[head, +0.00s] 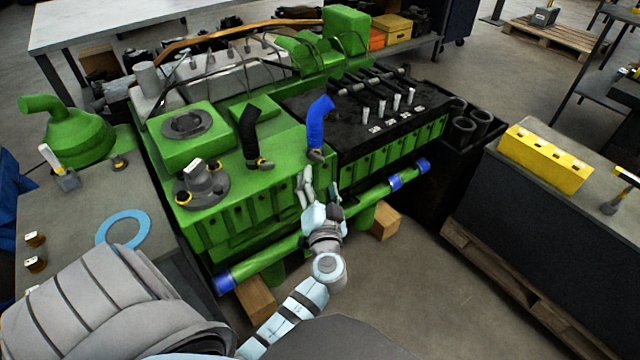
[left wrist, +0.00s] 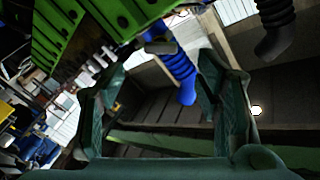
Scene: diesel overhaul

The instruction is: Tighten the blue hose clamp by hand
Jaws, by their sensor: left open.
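The blue hose (head: 319,122) stands upright at the front edge of the green engine, right of a black hose. Its clamp (head: 316,155) is a small dark fitting at the hose's lower end; its screw is too small to make out. My left gripper (head: 320,188) is open and empty in front of the engine, just below the clamp and apart from it. In the left wrist view the ribbed blue hose (left wrist: 180,74) shows beyond and between the spread fingers (left wrist: 160,72). My right gripper is not in view.
The black hose (head: 249,132) with its own clamp (head: 259,163) stands left of the blue one. A green pipe (head: 350,202) with blue bands runs low along the engine's front, below my gripper. A bench with a yellow block (head: 545,160) stands at right; open floor lies between.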

